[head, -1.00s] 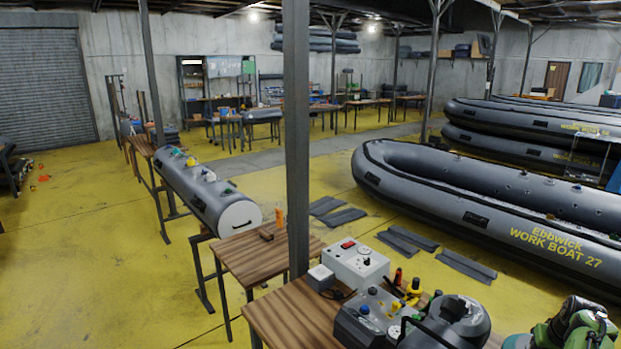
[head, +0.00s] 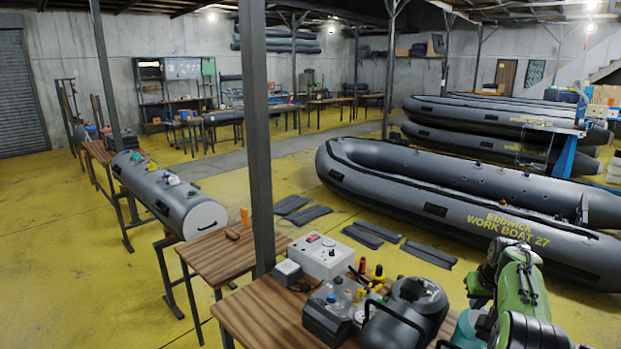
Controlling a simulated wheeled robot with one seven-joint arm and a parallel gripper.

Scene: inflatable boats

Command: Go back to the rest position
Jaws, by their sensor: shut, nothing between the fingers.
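Part of my green and dark arm shows at the lower right of the head view, bent, in front of the grey work boat (head: 400,190) and to the right of the near bench. My gripper's fingers cannot be made out. The near wooden bench (head: 250,315) carries a white box with a red switch (head: 320,256), a dark case with bottles (head: 328,318) and a dark grey rounded unit (head: 418,300).
A grey cylinder (head: 170,200) with coloured valves lies on stands to the left. A steel post (head: 257,140) rises behind the near bench. Dark flat strips (head: 370,236) lie on the yellow floor. Open floor (head: 70,260) stretches at left.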

